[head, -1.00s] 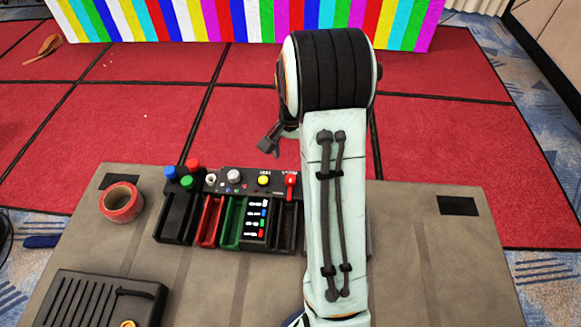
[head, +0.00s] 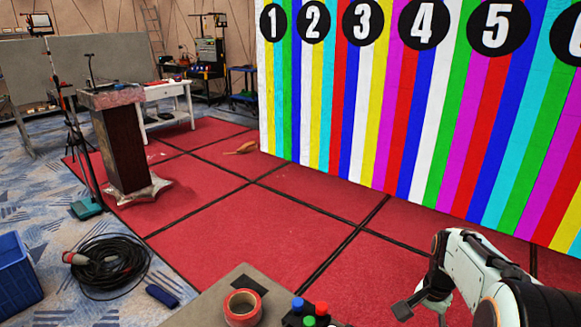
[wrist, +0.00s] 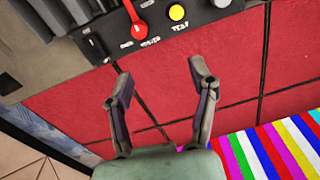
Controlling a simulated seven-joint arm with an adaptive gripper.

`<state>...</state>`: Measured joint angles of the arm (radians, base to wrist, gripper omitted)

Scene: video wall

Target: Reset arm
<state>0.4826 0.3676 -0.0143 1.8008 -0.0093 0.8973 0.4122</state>
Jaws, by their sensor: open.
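My gripper (head: 405,307) shows at the lower right of the head view, at the end of my pale, bent arm. In the wrist view my gripper (wrist: 163,80) has its two dark fingers spread apart with nothing between them. Beyond the fingertips, at the top of the wrist view, is the control panel (wrist: 150,57) with a red lever and a yellow button. The gripper looks clear of the panel.
A roll of red tape (head: 243,307) sits on the table corner (head: 222,310). A striped, numbered video wall (head: 420,110) stands at right on the red floor (head: 250,205). A lectern (head: 127,145), coiled cable (head: 110,262) and blue crate (head: 15,272) are at left.

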